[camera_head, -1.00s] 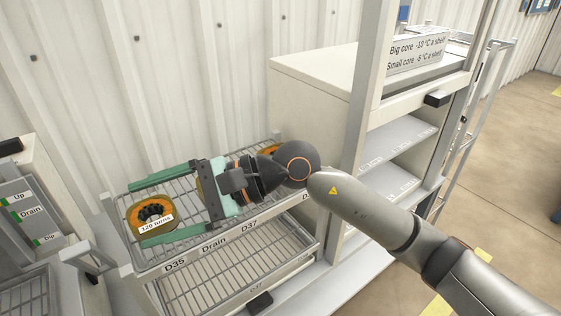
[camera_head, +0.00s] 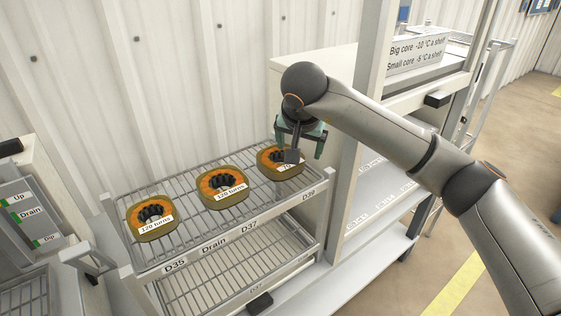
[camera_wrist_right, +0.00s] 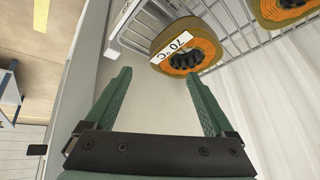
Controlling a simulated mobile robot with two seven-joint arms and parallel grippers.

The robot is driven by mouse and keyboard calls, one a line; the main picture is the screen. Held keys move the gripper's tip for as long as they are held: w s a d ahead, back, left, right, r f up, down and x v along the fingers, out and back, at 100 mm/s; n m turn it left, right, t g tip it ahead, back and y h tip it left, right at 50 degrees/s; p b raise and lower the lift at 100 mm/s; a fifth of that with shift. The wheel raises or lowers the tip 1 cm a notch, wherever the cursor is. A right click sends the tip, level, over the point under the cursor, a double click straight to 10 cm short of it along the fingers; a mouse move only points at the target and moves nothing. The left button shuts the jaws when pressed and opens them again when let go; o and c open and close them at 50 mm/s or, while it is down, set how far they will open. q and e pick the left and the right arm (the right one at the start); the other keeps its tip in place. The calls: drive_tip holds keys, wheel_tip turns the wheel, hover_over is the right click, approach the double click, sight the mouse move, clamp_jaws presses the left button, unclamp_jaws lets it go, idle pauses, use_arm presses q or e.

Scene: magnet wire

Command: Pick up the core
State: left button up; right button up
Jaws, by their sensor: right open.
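Three orange toroid cores with olive rims and black windings lie flat on the wire rack. The left core (camera_head: 151,230) reads "120 turns". The right core (camera_head: 267,158), by the D39 tag, is partly covered by my right gripper (camera_head: 300,153). My right gripper points down above and beside that core, open and empty. In the right wrist view the core labelled "70" (camera_wrist_right: 205,52) lies just beyond the fingertips of the gripper (camera_wrist_right: 158,74), not between the fingers. My left gripper is not in view.
The wire rack (camera_head: 199,233) has a front rail marked D35, Drain, D37 and D39, with a lower wire shelf (camera_head: 232,275) beneath. A cabinet (camera_head: 300,75) and upright post stand close at the right. A panel marked Up, Drain, Dip (camera_head: 28,205) is at the left.

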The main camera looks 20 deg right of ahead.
sight(267, 158)
drive_tip(key=shift+a+x, duration=0.15)
drive_tip(key=shift+x, duration=1.4)
drive_tip(key=shift+a+x, duration=0.15)
drive_tip(key=shift+x, duration=1.4)
drive_tip(key=shift+s+f, duration=0.1)
drive_tip(key=shift+c, duration=0.3)
clamp_jaws()
